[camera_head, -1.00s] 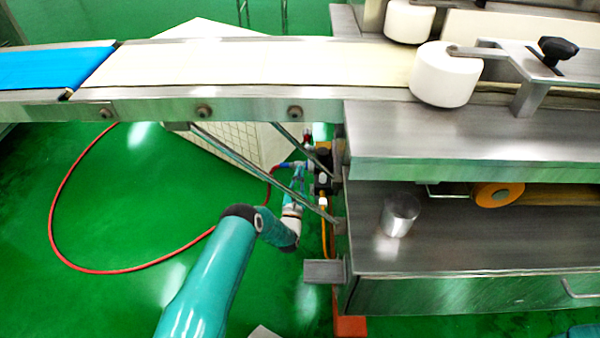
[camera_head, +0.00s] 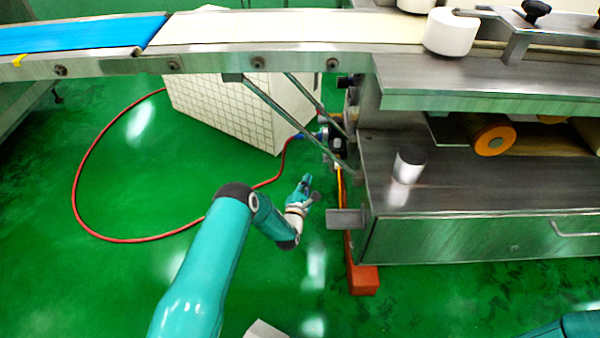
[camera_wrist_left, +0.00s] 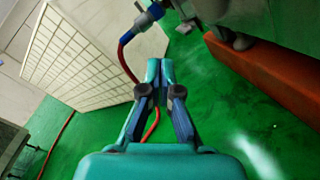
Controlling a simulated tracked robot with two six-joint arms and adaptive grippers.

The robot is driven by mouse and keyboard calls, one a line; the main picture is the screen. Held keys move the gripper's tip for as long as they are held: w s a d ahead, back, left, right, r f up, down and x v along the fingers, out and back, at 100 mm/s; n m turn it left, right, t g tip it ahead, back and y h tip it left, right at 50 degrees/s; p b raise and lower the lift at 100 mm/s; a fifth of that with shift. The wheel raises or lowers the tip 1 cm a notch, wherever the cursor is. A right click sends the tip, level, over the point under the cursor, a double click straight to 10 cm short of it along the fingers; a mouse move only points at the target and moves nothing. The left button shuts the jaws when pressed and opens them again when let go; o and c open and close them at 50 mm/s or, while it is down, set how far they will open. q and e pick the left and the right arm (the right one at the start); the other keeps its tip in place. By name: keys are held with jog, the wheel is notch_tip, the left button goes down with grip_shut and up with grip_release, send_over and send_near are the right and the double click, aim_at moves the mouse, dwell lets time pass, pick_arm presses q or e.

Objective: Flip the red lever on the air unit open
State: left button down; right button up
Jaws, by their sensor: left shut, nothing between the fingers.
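The air unit (camera_head: 337,143) is a small dark assembly beside the machine's left side, under the conveyor, partly hidden by the slanted struts. I cannot make out its red lever now. A red hose (camera_head: 181,237) runs over the floor to a blue fitting (camera_head: 312,136) at the unit; the fitting also shows in the left wrist view (camera_wrist_left: 149,16). My left gripper (camera_head: 306,182) is below and left of the unit, apart from it. In the left wrist view its fingertips (camera_wrist_left: 160,66) are together and hold nothing. My right gripper is out of view.
The conveyor (camera_head: 270,28) spans above, with slanted metal struts (camera_head: 268,110) close to the unit. A white tiled box (camera_head: 235,108) stands behind. The machine's steel body (camera_head: 470,240) and an orange-red foot (camera_head: 363,280) bound the right. Green floor at left is mostly free.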

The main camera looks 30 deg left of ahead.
pick_arm(q)
jog(key=s+d+f+m+g+h+p, duration=0.1)
jog(key=s+d+f+m+g+h, duration=0.2)
jog(key=s+d+m, duration=0.35)
jog(key=s+d+f+m+g+h+p, duration=0.1)
jog(key=s+d+m+g+h, duration=0.1)
jog(key=s+d+m+g, duration=0.4)
jog(key=s+d+r+m+g+h, duration=0.1)
jog(key=s+d+m+g, duration=0.1)
jog(key=s+m, duration=0.3)
jog(key=s+d+r+m+g+h+p, duration=0.1)
jog(key=s+m, duration=0.5)
jog(key=s, duration=0.6)
jog(key=s+d+r+m+g+h, duration=0.1)
jog(key=s+d+r+m+g, duration=0.2)
jog(key=s, duration=0.6)
jog(key=shift+s+d+r+m+g+p, duration=0.2)
jog(key=shift+s+d+m+g+p, duration=0.15)
jog(key=shift+m+g, duration=0.7)
jog(key=shift+w, duration=0.1)
